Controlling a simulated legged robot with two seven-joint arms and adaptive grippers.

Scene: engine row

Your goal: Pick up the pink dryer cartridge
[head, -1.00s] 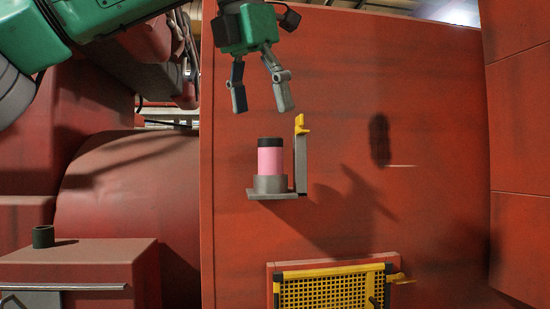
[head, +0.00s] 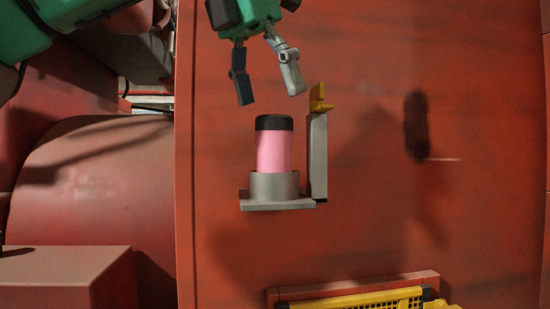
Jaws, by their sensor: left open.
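The pink dryer cartridge (head: 274,152) has a black cap and stands upright in a grey round holder (head: 274,187) on a small grey shelf fixed to the red wall. Its lower end is hidden inside the holder. My left gripper (head: 269,97) points down just above the black cap, with its two fingers spread and nothing between them. It looks apart from the cap. My right gripper is not in view.
A grey upright post (head: 317,155) with a yellow top piece (head: 320,98) stands close at the right of the cartridge. A yellow mesh guard (head: 370,299) is below. A red box (head: 68,277) is at lower left. The wall to the right is mostly clear.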

